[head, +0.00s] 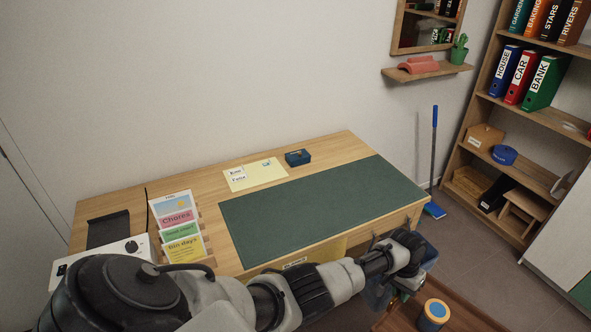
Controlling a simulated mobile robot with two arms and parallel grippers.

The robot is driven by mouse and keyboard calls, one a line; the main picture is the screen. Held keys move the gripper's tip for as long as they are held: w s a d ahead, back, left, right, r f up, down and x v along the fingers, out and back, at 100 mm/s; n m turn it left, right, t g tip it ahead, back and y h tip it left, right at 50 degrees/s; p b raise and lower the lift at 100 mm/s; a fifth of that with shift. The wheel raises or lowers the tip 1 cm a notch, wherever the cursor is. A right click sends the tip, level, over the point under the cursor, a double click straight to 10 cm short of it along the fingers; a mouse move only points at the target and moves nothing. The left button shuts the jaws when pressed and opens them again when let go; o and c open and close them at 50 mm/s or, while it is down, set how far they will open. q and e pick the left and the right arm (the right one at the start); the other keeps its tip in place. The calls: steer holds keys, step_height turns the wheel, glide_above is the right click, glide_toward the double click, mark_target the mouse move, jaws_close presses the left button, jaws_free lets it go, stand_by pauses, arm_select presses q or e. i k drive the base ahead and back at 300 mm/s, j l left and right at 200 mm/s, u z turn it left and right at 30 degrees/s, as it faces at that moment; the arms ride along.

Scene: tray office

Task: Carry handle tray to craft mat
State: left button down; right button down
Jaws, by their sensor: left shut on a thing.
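The craft mat is a dark green sheet (320,207) lying flat on the wooden desk, with its middle bare. My left arm reaches across the bottom of the head view. Its gripper (404,291) is in front of the desk's right front corner and is shut on the brown wooden handle tray (470,308). The tray is at the bottom edge, off the desk, and partly cut off by the frame. The held part of the tray is mostly hidden by my gripper. A can with a blue and yellow top (434,312) stands in the tray. My right gripper is not in view.
Left of the mat stands a card rack (178,228). Behind the mat are a yellow sheet (255,174) and a small dark blue box (298,157). A blue-handled broom (434,150) leans by the wall, and a bookshelf (470,125) stands at right.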

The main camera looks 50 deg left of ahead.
mark_target(326, 201)
steer(key=i+l+u, duration=0.15)
steer(key=u, duration=0.35)
steer(key=i+l+u, duration=0.1)
steer(key=l+u, duration=0.35)
steer(key=i+j, duration=0.35)
steer(key=j, duration=0.15)
steer(key=i+j, duration=0.35)
steer(key=j, duration=0.15)
steer(key=i+j, duration=0.35)
steer(key=j, duration=0.15)
